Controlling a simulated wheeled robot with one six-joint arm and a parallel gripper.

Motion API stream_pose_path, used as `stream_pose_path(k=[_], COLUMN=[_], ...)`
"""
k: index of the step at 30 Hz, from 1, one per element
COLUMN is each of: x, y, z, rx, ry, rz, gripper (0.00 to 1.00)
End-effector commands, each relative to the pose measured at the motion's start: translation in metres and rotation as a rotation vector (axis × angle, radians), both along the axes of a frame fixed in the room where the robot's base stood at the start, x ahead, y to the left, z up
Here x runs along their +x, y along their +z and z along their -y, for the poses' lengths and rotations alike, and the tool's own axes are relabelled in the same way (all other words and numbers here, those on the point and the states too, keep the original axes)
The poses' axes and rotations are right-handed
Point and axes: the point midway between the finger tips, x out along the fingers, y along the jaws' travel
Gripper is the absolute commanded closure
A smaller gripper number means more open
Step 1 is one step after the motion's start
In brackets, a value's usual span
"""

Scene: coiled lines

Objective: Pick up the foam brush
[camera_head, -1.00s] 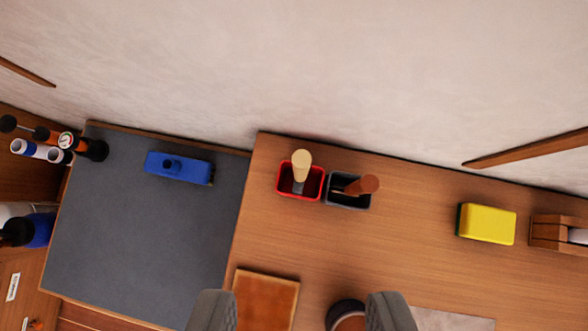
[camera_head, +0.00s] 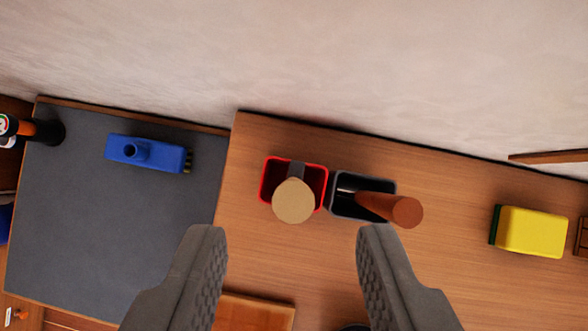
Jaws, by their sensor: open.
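What looks like the foam brush (camera_head: 293,200) stands in a small red bin, with its round beige handle end up and a grey part below it. Its lower end is hidden in the bin. The red bin (camera_head: 265,183) sits on the wooden worktop near the wall. My gripper (camera_head: 291,234) is open and empty. Its two grey fingers show in the lower middle of the view, on either side of the handle's line, and the handle end appears just above the gap between them. I see no contact.
A dark bin (camera_head: 334,198) with a brown-handled tool (camera_head: 397,208) stands right beside the red bin. A yellow sponge (camera_head: 533,231) lies at right. A blue brush head (camera_head: 145,152) lies on the grey surface (camera_head: 110,225) at left. Worktop between dark bin and sponge is clear.

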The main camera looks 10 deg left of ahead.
Motion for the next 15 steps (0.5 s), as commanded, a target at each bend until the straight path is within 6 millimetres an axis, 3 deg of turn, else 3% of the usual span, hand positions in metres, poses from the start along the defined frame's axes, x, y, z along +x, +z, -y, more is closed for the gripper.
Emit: stream_pose_path(k=[7,15], x=[0.015,0.018], y=[-0.029,-0.033], z=[-0.006,-0.006], rx=[0.000,0.000], ry=[0.000,0.000], rz=[-0.002,0.000], gripper=[0.59,0.59])
